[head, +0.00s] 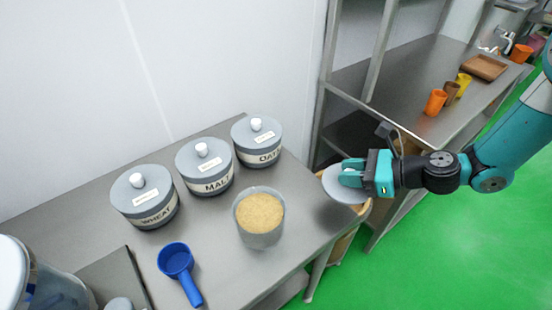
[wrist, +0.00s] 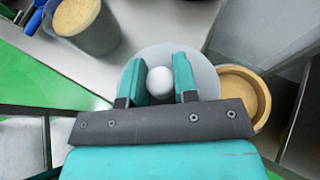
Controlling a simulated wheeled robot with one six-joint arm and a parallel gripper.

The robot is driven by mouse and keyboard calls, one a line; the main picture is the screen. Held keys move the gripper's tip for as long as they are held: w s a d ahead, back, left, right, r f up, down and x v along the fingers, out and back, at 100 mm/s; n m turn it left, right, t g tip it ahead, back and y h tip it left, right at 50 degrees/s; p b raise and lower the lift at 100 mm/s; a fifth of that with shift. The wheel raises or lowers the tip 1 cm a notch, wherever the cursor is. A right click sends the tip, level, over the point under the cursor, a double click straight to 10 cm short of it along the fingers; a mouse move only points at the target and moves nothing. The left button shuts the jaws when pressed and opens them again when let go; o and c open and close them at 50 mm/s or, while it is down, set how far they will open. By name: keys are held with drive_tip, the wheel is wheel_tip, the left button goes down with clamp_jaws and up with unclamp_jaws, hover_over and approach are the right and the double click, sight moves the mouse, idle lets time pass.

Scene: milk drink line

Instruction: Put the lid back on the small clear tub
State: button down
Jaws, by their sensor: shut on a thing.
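The small clear tub (head: 259,234) stands open on the steel table, holding a tan grainy fill. It also shows at the top left of the wrist view (wrist: 96,36). The lid (head: 341,190) is a grey disc with a white knob (wrist: 160,81). My gripper (head: 352,174) is shut on the lid's knob, with one teal finger on each side of it in the wrist view. The lid hangs in the air to the right of the tub, apart from it, past the table's right edge.
Grey lidded canisters marked WHEAT (head: 145,197), MALT (head: 204,167) and OATS (head: 257,141) stand behind the tub. A blue scoop (head: 178,264) lies to its left. A round wooden container (wrist: 245,92) is below the lid. A steel rack (head: 372,60) stands behind my gripper.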

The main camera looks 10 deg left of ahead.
drive_tip(key=s+a+r+n+g+p, duration=0.1)
drive_tip(key=s+a+r+n+g, duration=0.1)
drive_tip(key=s+a+r, duration=0.5)
drive_tip(key=s+a+r+n+g+p, duration=0.1)
drive_tip(key=s+a+n+g+p, duration=0.3)
drive_tip(key=a, duration=0.7)
wheel_tip(320, 180, down, 6)
drive_tip(key=m+t+b, duration=0.1)
drive_tip(key=b, duration=0.6)
drive_tip(key=shift+s+m+b, duration=0.3)
drive_tip(key=shift+m+b, duration=0.05)
drive_tip(key=shift+m, duration=0.05)
drive_tip(key=shift+d+p, duration=0.1)
drive_tip(key=shift+p, duration=0.4)
drive_tip(key=shift+f, duration=0.2)
drive_tip(key=shift+p, duration=0.3)
idle(0.7)
drive_tip(key=shift+c, duration=1.6)
unclamp_jaws()
